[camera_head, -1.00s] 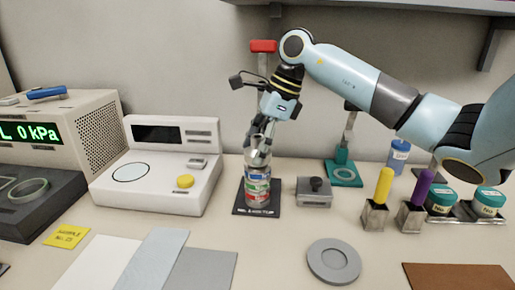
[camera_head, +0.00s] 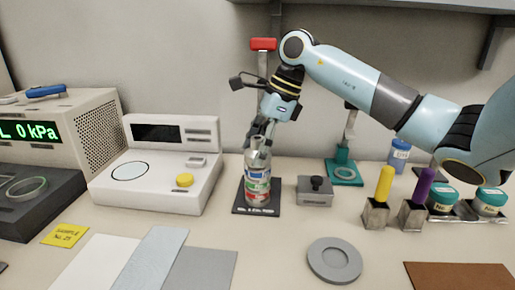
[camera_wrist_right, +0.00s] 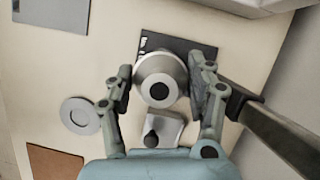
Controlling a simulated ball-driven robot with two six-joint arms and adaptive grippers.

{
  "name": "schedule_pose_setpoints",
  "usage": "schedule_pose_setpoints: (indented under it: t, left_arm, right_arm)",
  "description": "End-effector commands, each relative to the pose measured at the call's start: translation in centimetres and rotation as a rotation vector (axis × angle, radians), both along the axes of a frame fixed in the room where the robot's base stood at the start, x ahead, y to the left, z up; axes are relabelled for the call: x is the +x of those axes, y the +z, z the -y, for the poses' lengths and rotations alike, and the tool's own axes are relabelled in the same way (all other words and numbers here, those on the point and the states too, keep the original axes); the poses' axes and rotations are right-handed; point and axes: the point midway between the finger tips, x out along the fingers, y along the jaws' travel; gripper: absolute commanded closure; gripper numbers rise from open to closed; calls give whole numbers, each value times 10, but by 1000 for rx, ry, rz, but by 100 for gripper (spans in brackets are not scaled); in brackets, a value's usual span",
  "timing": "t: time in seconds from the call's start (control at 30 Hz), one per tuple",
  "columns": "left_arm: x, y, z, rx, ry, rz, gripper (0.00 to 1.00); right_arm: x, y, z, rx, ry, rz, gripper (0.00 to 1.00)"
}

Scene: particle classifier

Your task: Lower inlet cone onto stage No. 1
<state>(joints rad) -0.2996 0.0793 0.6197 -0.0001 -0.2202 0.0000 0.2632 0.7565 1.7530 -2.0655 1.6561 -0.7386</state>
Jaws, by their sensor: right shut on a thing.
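The inlet cone (camera_head: 259,157) is a pale grey rounded piece at the top of a stack of banded stages (camera_head: 257,185). My right gripper (camera_head: 261,135) comes down from above and is shut on it. In the right wrist view the cone (camera_wrist_right: 160,82) shows from above with a dark round opening, one finger on each side. The stack looks upright on a dark base plate (camera_head: 242,209). Whether a gap is left between cone and top stage cannot be told. Stage No. 1 cannot be picked out by its label. My left gripper is not in view.
A post with a red handle (camera_head: 263,44) stands behind the stack. A white instrument (camera_head: 150,190) is left, a small grey block (camera_head: 315,192) close right. A grey ring dish (camera_head: 334,262) lies in front right. Yellow (camera_head: 384,183) and purple (camera_head: 423,187) handled tools stand further right.

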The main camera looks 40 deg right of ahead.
Motion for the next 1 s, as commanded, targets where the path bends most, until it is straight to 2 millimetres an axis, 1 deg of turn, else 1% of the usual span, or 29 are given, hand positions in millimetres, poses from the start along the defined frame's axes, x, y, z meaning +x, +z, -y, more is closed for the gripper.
schedule_pose_setpoints:
  t: [0.13, 0.17, 0.3, 0.37, 0.57, 0.63, 0.73, 0.87, 1.0]
  left_arm:
    - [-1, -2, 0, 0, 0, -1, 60]
    - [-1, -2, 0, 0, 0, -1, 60]
    - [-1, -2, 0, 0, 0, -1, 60]
    - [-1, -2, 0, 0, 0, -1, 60]
    - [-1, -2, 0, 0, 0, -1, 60]
    - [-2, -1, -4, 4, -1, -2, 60]
    - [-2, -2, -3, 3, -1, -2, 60]
    - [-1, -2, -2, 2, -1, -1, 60]
    - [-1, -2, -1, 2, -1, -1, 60]
  right_arm:
    - [0, -2, 0, 0, 0, 1, 84]
    - [0, -2, 0, 0, 1, 2, 44]
    - [0, -1, 0, -1, 0, 1, 25]
    - [0, -1, 0, -1, 0, 1, 18]
    - [0, -1, 0, 0, 0, 0, 18]
    - [0, -1, 0, 0, 0, 0, 18]
    - [-1, 5, 3, -2, 0, 1, 18]
    - [-6, 25, 10, -6, 0, 2, 18]
    - [-13, 55, 21, -8, 0, 2, 18]
